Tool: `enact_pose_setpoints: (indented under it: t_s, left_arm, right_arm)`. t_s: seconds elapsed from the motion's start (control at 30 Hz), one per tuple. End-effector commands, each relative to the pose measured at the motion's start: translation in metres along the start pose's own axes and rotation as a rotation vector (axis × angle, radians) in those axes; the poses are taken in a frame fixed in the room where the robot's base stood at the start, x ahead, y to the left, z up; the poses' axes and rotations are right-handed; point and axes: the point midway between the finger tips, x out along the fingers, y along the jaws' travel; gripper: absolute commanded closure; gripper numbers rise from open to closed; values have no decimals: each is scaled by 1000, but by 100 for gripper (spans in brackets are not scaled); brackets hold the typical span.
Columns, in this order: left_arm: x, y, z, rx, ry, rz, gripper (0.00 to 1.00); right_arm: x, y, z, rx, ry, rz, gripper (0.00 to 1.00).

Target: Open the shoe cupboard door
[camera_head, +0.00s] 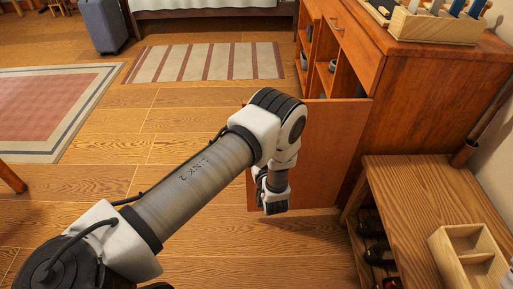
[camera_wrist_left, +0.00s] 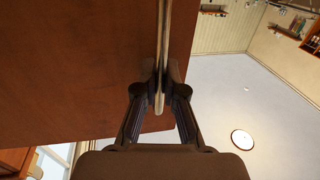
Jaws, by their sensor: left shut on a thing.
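The shoe cupboard (camera_head: 430,105) is the reddish wooden cabinet at the right in the head view. Its door (camera_head: 325,150) stands open, swung out from the front over the floor. My left gripper (camera_head: 272,206) points down close to the door's outer end, and its fingertips are hard to make out there. In the left wrist view its two fingers (camera_wrist_left: 159,95) are shut on a thin pale bar (camera_wrist_left: 163,45), which looks like the door handle. The brown door panel (camera_wrist_left: 75,70) fills the left of that view. My right gripper is not in view.
A low wooden bench (camera_head: 410,190) with dark items beneath and a divided box (camera_head: 468,255) on top stands at the front right. The floor left of the door is clear.

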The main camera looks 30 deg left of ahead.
Motion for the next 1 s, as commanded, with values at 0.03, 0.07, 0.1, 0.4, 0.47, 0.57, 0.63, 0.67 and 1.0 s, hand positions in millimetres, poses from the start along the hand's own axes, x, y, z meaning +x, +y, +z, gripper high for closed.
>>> enact_pose_setpoints:
  t_s: [0.03,0.07,0.1,0.4,0.47,0.57,0.63,0.67,1.0]
  left_arm:
    - [0,0,0,0,1,-1,100]
    - [0,0,0,0,1,-1,100]
    - [0,0,0,0,1,-1,100]
    - [0,0,0,0,1,0,80]
    - [0,0,0,0,1,0,80]
    - [0,0,0,0,0,0,80]
    - [-1,0,0,1,0,1,80]
    - [-3,0,0,1,0,1,80]
    - [-75,2,0,4,0,7,80]
  right_arm:
    - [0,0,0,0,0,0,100]
    - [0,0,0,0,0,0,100]
    - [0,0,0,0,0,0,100]
    - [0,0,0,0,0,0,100]
    - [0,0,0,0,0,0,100]
    - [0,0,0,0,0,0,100]
    - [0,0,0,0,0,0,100]
    - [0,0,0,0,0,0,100]
    - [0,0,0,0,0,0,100]
